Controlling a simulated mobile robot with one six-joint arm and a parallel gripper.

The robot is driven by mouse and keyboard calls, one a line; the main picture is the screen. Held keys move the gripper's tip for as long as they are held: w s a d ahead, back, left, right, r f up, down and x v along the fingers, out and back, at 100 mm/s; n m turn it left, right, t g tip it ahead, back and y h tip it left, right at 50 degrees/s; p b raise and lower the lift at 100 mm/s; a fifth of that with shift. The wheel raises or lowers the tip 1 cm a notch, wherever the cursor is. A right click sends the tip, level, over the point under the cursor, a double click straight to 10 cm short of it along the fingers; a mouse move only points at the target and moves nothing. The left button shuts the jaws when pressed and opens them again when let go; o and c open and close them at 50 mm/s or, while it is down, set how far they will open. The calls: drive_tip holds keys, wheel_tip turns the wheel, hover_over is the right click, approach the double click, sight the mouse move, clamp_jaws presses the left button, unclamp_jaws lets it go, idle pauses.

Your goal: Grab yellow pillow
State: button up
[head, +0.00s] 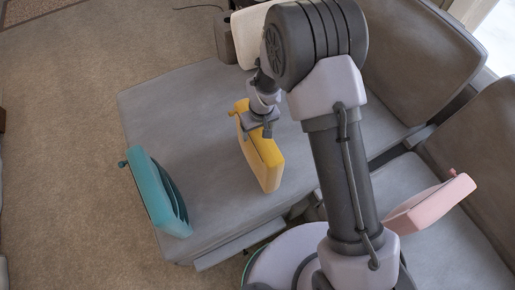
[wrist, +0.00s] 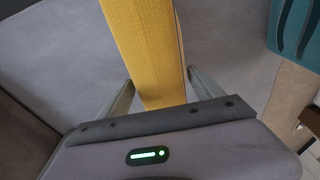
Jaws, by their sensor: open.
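The yellow pillow (head: 265,163) stands on edge on the grey sofa seat in the head view. My gripper (head: 259,131) is right over its upper edge. In the wrist view the yellow pillow (wrist: 148,50) runs up the middle, between the two fingers of my gripper (wrist: 157,92). The fingers are open, one on each side of the pillow, with a visible gap at the left finger. The right finger is close to the pillow; I cannot tell if it touches. The pillow's lower part is hidden behind the gripper body in the wrist view.
A teal pillow (head: 158,197) stands near the seat's front left edge and also shows in the wrist view (wrist: 298,35). A pink pillow (head: 430,204) lies on the right seat. A cream pillow (head: 250,38) is at the back. Grey seat (head: 185,110) is clear around the yellow pillow.

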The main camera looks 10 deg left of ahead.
clamp_jaws()
drive_tip(key=shift+r, duration=0.1)
idle(0.3)
